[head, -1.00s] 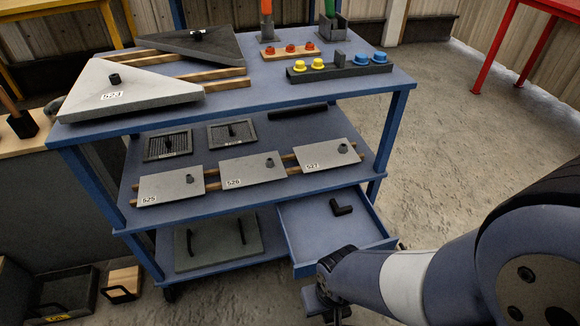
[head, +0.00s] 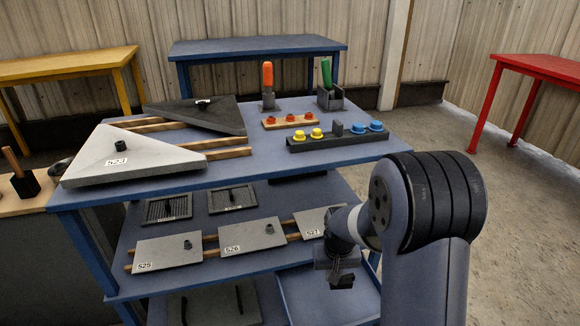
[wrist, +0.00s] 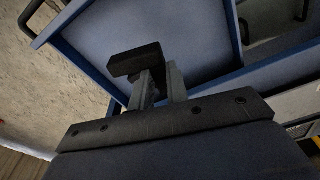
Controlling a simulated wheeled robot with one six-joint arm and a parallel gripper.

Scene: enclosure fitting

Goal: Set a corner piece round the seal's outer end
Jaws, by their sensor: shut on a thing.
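The black L-shaped corner piece (wrist: 135,62) is between the fingertips of my gripper (wrist: 158,80) in the wrist view. My gripper is shut on it and holds it above the open blue drawer (wrist: 200,25). In the head view my gripper (head: 342,272) is in front of the cart's right side, with the dark corner piece (head: 343,282) small at its tip. I cannot pick out the seal for certain. A dark bar shows only partly under the cart's top, and I cannot tell what it is.
The blue cart's top (head: 245,155) holds a grey triangular plate (head: 130,158), a dark triangular plate (head: 200,115) and a connector block (head: 340,142). Numbered plates (head: 250,235) lie on the middle shelf, just left of my arm. Open floor is at the right.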

